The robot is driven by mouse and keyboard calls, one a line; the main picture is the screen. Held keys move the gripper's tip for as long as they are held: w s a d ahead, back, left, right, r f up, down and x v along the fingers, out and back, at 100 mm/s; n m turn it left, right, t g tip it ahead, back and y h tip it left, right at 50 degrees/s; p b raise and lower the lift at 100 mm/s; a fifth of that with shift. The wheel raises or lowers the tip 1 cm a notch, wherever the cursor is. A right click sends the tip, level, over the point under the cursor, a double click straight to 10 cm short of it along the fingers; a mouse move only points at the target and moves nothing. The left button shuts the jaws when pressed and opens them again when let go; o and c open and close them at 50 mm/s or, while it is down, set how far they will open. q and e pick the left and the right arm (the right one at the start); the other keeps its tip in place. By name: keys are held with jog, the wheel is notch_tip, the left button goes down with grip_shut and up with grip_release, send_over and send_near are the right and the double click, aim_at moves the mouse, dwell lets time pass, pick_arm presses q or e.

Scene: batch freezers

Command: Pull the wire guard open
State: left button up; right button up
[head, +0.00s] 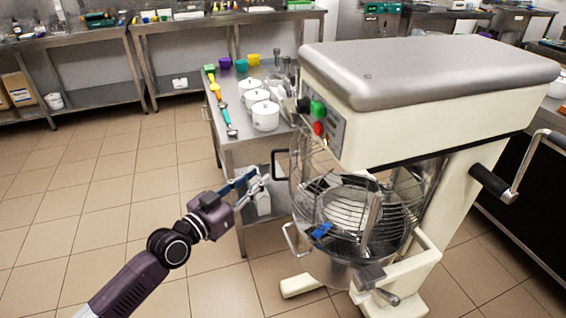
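The wire guard (352,196) is a round cage of metal wires around the bowl (335,268) of the large cream mixer (430,115). A black loop handle (274,164) stands out at the guard's left side. A small blue piece (321,230) shows at the guard's front. My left gripper (261,178) reaches in from the lower left, just left of the handle. Its fingers look apart, with nothing seen between them, and it appears clear of the handle. My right gripper is not in view.
A steel table (240,144) behind my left gripper holds white lidded pots (265,116), colored cups (241,66) and utensils. A crank (510,185) sticks out on the mixer's right. Tiled floor (60,215) is clear at the left.

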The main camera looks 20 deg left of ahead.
aim_at(274, 176)
pick_arm(q)
jog(key=x, duration=0.7)
jog(key=shift+w+d+r+b, duration=0.1)
jog(key=shift+w+d+b, duration=0.05)
jog(key=shift+w+b, duration=0.2)
grip_shut()
